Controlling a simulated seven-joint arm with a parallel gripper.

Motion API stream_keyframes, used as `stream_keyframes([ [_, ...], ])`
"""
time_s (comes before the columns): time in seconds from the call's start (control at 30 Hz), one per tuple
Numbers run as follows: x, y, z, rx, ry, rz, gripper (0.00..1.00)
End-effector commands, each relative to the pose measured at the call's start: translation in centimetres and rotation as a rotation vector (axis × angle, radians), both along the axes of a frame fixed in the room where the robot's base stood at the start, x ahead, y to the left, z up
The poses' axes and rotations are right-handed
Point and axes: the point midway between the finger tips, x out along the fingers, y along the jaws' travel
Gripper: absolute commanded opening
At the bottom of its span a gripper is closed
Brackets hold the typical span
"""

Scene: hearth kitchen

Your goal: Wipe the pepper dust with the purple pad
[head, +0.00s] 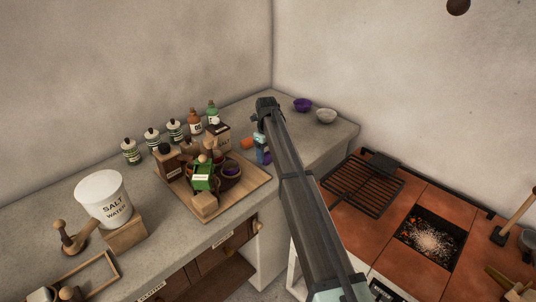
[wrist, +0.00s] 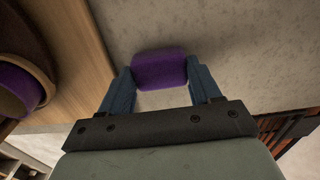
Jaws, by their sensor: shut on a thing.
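My gripper (wrist: 160,88) is shut on the purple pad (wrist: 160,70), which sits between its two blue fingers in the wrist view. In the head view the pad (head: 266,158) shows low at the fingers, just off the right edge of the wooden tray. It is over or on the grey counter (wrist: 240,45); I cannot tell whether it touches. Fine dark specks show on the counter in the wrist view, but I cannot tell pepper dust from the stone's own grain. My arm hides part of the counter.
The wooden tray (head: 254,188) with bowls, a green box and jars is close left of my gripper. An orange thing (head: 247,143) lies beside it. A white salt-water bucket (head: 103,198) stands left.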

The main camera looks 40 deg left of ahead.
Motion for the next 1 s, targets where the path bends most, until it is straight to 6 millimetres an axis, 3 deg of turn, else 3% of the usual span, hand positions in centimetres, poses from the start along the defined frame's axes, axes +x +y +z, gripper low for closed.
stream_keyframes([
  [0.9,0.1,8.6,0.0,0.001,0.000,-0.001,0.34],
  [1.0,0.1,8.3,1.5,0.003,-0.001,-0.001,0.34],
])
